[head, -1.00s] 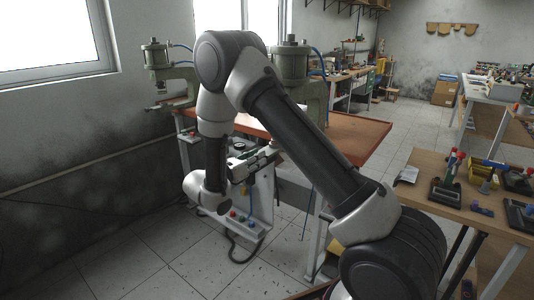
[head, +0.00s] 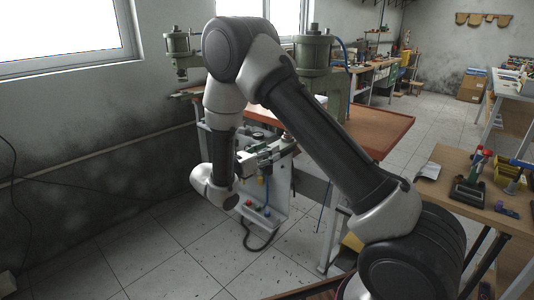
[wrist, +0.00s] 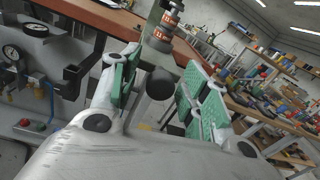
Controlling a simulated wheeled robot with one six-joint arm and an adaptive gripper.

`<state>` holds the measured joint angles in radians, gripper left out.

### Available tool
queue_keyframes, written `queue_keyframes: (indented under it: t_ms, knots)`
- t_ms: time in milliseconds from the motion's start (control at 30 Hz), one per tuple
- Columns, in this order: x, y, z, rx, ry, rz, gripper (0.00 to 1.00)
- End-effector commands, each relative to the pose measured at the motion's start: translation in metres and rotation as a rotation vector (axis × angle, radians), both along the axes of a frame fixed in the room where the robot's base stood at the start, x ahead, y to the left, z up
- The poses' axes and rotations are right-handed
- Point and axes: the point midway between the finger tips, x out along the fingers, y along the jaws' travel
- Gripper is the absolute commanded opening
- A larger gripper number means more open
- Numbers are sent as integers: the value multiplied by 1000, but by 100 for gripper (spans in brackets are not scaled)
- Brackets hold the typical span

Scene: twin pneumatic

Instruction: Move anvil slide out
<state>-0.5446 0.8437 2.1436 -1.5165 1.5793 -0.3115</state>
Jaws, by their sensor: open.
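Two green pneumatic presses, one at the left (head: 181,46) and one at the right (head: 313,56), stand at the far side of the brown bench (head: 385,131); my arm partly covers the right one. My gripper (head: 268,153) hangs low in front of the bench edge. In the wrist view my gripper (wrist: 160,88) is open, with green pads on both fingers. A round black knob (wrist: 160,83) shows between the fingers; I cannot tell whether it belongs to the anvil slide. A cylinder with red-and-white bands (wrist: 164,26) shows beyond it. The anvil slide itself cannot be made out.
A white control panel (head: 280,187) with buttons and a gauge (wrist: 12,52) is close to my gripper. A black bracket (wrist: 84,66) sits left of the fingers. A wooden table (head: 448,178) with tools stands at the right. Tiled floor at front left is clear.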

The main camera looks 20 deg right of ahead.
Motion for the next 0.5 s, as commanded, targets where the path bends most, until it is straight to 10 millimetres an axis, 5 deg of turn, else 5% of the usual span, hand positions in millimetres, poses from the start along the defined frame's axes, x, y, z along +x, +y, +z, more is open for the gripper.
queue_keyframes:
  t_ms: [167,500]
  knots:
    - [-7,15,0,0,0,4,46]
    - [-42,81,0,0,-1,5,46]
